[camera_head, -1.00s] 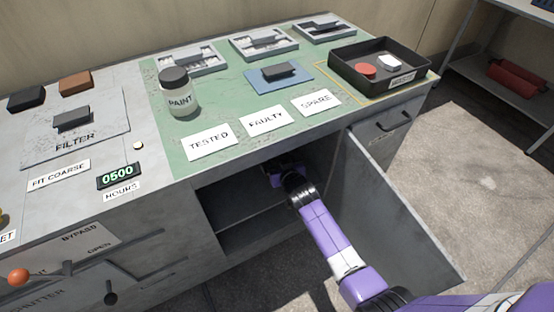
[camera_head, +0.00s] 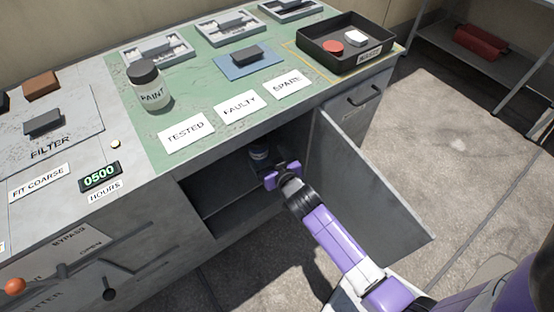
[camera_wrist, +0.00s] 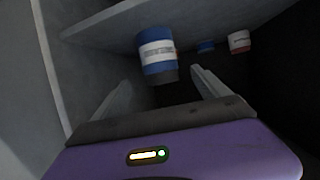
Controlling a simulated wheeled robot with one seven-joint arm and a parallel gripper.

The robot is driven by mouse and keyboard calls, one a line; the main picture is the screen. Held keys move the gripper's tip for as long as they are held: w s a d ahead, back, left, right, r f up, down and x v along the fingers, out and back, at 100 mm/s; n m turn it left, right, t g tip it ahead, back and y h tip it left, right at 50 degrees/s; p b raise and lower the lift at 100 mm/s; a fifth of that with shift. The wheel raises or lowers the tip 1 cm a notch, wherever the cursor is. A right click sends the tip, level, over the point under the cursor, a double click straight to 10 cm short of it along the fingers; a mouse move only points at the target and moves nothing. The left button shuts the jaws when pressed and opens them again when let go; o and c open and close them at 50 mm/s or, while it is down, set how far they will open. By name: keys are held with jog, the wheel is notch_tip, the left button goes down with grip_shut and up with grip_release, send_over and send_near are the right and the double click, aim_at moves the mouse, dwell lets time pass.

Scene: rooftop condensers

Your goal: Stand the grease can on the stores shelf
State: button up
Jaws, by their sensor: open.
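A blue can with a white label band (camera_wrist: 157,52) is inside the open cupboard, just beyond my fingertips in the wrist view. Its label is too blurred to read, so I cannot tell for sure that it is the grease can. In the head view my gripper (camera_head: 277,172) is at the cupboard opening. A pale shelf board (camera_wrist: 110,22) crosses the top of the wrist view.
A white-and-red can (camera_wrist: 239,41) and a small blue item (camera_wrist: 206,46) are deeper in the cupboard. The cupboard door (camera_head: 370,185) hangs open right of my arm. The paint jar (camera_head: 149,88) and black tray (camera_head: 345,58) are on the bench above.

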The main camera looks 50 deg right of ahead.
jog(key=s+a+r+n+t+y, duration=0.1)
jog(key=s+a+r+n+y, duration=0.15)
jog(key=s+a, duration=0.55)
jog(key=s+a+r+n+t+y, duration=0.1)
jog(key=s+a+r, duration=0.2)
jog(key=s+a, duration=0.55)
jog(key=s+a+r+n+y, duration=0.1)
jog(key=s+a+r+y, duration=0.1)
jog(key=s+r, duration=1.2)
jog(key=shift+s+a+r+n+t, duration=0.3)
jog(key=shift+a+r+n, duration=0.05)
jog(key=shift+a+r, duration=0.25)
jog(key=shift+y, duration=0.25)
notch_tip(320, 180, up, 18)
jog(key=p, duration=1.8)
